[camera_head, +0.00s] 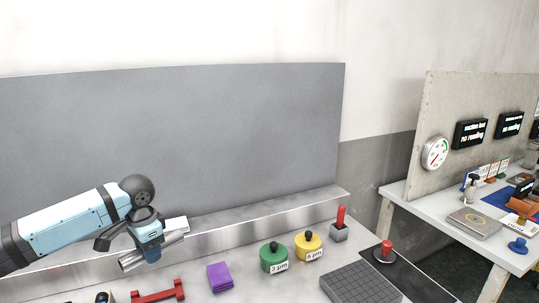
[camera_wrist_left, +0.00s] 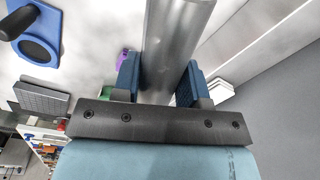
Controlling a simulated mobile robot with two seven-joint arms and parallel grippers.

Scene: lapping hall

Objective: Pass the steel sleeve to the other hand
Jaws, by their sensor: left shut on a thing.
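The steel sleeve (camera_head: 131,262) is a bare grey metal tube. My left gripper (camera_head: 152,250) is shut on it, with the sleeve lying across the jaws and sticking out on both sides in the head view. It appears held above the bench, tilted a little. In the left wrist view the sleeve (camera_wrist_left: 175,45) runs up between the two blue-padded fingers of the left gripper (camera_wrist_left: 160,80), both against its sides. The fingers hide part of the sleeve. My right gripper is in neither view.
A grey panel (camera_head: 170,140) stands behind. A second bench (camera_head: 450,225) is at right.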

